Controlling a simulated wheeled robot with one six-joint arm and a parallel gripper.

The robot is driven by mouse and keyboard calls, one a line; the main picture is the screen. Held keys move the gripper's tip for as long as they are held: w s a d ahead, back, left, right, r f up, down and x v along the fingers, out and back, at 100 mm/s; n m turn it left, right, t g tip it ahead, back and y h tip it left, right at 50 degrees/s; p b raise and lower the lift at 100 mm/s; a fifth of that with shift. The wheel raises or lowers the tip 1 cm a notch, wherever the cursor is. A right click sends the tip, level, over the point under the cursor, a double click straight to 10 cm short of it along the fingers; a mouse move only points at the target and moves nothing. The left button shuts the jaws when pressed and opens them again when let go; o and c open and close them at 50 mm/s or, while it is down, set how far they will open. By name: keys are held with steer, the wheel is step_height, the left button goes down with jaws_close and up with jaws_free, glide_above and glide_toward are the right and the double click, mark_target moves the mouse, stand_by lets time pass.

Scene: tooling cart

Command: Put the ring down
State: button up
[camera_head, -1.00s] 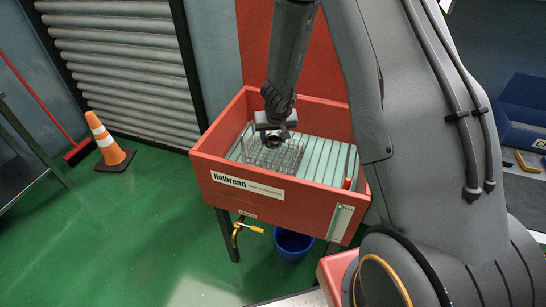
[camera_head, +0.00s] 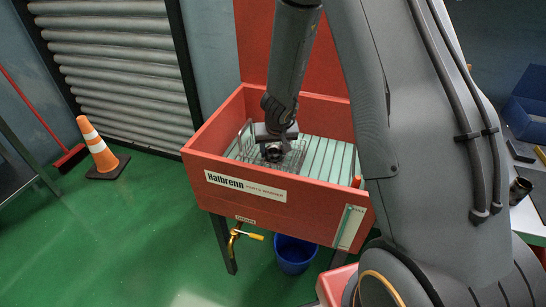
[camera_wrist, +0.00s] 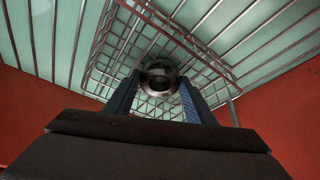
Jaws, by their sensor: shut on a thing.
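A dark metal ring (camera_wrist: 160,79) sits between the two blue fingers of my gripper (camera_wrist: 160,98) in the wrist view. The gripper is shut on it. In the head view the ring (camera_head: 272,152) shows below my gripper (camera_head: 273,146), at the wire basket (camera_head: 297,157). The basket stands on the pale slatted floor of the red parts washer. In the wrist view the basket's wire mesh (camera_wrist: 215,72) lies beyond the ring. I cannot tell whether the ring touches the mesh.
The red parts washer (camera_head: 262,207) has raised walls around the basket. Bare slats (camera_head: 335,160) lie to the right of the basket. A blue bucket (camera_head: 294,254) stands under the washer. An orange cone (camera_head: 99,150) stands on the floor at left.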

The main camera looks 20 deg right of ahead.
steer(key=shift+f+b, duration=0.3)
steer(key=shift+f, duration=0.15)
steer(key=shift+f, duration=0.2)
steer(key=o, duration=1.3)
steer(key=shift+r, duration=0.2)
steer(key=s+a+r+y+p, duration=0.1)
steer(key=s+r+p, duration=0.35)
steer(key=r, duration=0.35)
steer(key=s+a+r+p, duration=0.2)
steer(key=s+r+p, duration=0.25)
steer(key=r, duration=0.45)
steer(key=s+d+r+g, duration=0.1)
steer(key=s+r, duration=0.2)
steer(key=s, duration=0.6)
steer(key=s+d+r+n+g, duration=0.1)
steer(key=s+r, duration=0.3)
steer(key=s, duration=0.5)
steer(key=shift+s+d+r+g, duration=0.2)
steer(key=shift+s+d+g, duration=0.15)
steer(key=shift+d+g, duration=0.25)
